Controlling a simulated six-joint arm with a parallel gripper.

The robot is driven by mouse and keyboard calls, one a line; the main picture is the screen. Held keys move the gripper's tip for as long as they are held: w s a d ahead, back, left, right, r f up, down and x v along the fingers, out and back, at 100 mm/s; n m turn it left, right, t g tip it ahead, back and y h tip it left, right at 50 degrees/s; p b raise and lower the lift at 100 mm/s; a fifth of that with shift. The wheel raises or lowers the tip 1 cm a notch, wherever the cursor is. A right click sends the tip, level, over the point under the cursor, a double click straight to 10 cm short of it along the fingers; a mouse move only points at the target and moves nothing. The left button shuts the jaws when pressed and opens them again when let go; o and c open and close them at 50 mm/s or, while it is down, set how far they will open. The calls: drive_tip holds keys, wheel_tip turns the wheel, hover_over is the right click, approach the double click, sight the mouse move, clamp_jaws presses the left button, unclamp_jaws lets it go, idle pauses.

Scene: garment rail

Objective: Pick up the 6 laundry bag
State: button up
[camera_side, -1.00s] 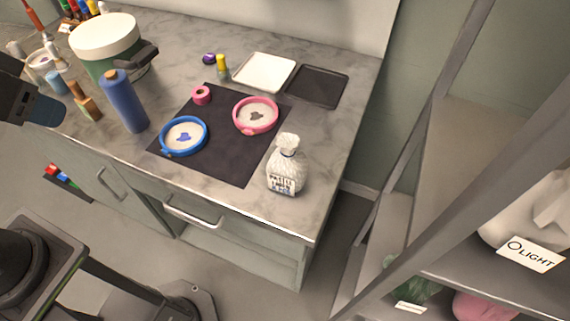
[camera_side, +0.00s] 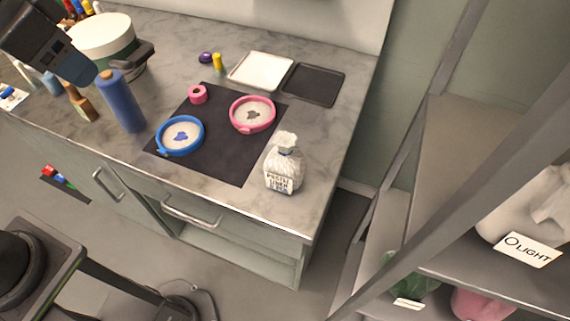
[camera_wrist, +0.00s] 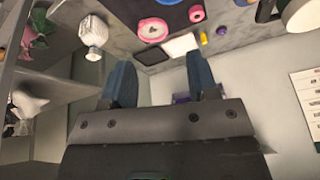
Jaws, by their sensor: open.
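A small white tied bag (camera_side: 284,168) with a printed label stands upright at the counter's front right corner. It also shows at the upper left of the wrist view (camera_wrist: 93,31). I cannot read a 6 on its label. My gripper (camera_side: 79,68) is at the upper left of the side view, well away from this bag. In the wrist view my gripper (camera_wrist: 162,78) has its blue fingers wide apart with nothing between them. A larger white bag (camera_side: 530,210) sits on the shelf at right, above a tag reading LIGHT.
Blue (camera_side: 180,135) and pink (camera_side: 252,114) hoops lie on a dark mat (camera_side: 222,165). A blue bottle (camera_side: 120,103) stands left of them. A white tray (camera_side: 261,70) and a black tray (camera_side: 313,84) lie behind. Metal shelf posts (camera_side: 470,205) rise at right.

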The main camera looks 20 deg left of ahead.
drive_tip(key=w+d+r+m+g, duration=0.1)
drive_tip(key=w+d+m, duration=0.2)
drive_tip(key=w+d, duration=0.25)
drive_tip(key=m+g, duration=0.3)
drive_tip(key=m, duration=0.5)
hover_over(286, 140)
wheel_tip(286, 140, down, 8)
drive_tip(key=shift+y, duration=0.3)
drive_tip(key=f, duration=0.7)
drive_tip(key=shift+w+d+f, duration=0.1)
drive_tip(key=shift+w+d, duration=0.05)
drive_tip(key=shift+d, duration=0.05)
drive_tip(key=shift+a+f, duration=0.15)
drive_tip(key=shift+f, duration=1.25)
drive_tip(key=shift+a+f, duration=0.1)
drive_tip(key=shift+f, duration=1.25)
clamp_jaws()
drive_tip(key=shift+r, duration=0.1)
